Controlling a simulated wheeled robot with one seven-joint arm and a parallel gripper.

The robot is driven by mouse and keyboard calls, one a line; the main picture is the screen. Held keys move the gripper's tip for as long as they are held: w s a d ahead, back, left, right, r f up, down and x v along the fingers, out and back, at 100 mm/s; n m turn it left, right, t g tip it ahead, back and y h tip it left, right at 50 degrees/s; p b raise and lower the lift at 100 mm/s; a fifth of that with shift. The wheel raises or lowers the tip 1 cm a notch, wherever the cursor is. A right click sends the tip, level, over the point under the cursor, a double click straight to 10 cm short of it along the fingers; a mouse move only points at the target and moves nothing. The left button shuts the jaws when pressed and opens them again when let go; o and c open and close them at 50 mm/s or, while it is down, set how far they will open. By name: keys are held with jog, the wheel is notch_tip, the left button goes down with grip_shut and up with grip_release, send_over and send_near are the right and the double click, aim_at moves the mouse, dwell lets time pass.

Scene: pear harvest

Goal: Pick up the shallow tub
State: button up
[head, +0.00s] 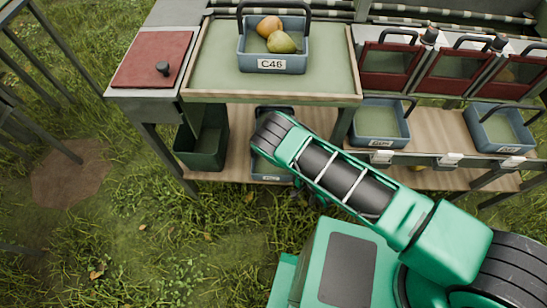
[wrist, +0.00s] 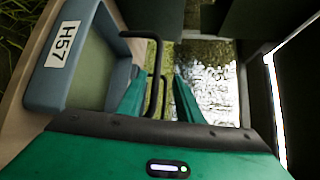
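A blue-grey tub labelled H57 (wrist: 66,88) lies at the left of the wrist view, empty where its inside shows. Its black bar handle (wrist: 158,52) runs down between the two green fingers of my gripper (wrist: 157,88). The fingers stand apart with a gap on both sides of the handle. In the head view, a blue-grey tub (head: 272,171) on the lower shelf is mostly hidden behind my arm and is likely the same one. My gripper is hidden there by the arm. I cannot judge the tub's depth from these views.
A tub labelled C46 (head: 273,65) with two pears stands on the green upper tray (head: 215,70). A dark green bin (head: 201,150) stands at left. Grass in front is open.

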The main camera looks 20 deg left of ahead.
jog(key=f+x, duration=0.1)
jog(key=x, duration=0.8)
jog(key=shift+d+r, duration=0.1)
jog(key=shift+c, duration=0.4)
grip_shut()
jog(key=shift+s, duration=0.1)
dwell(0.9)
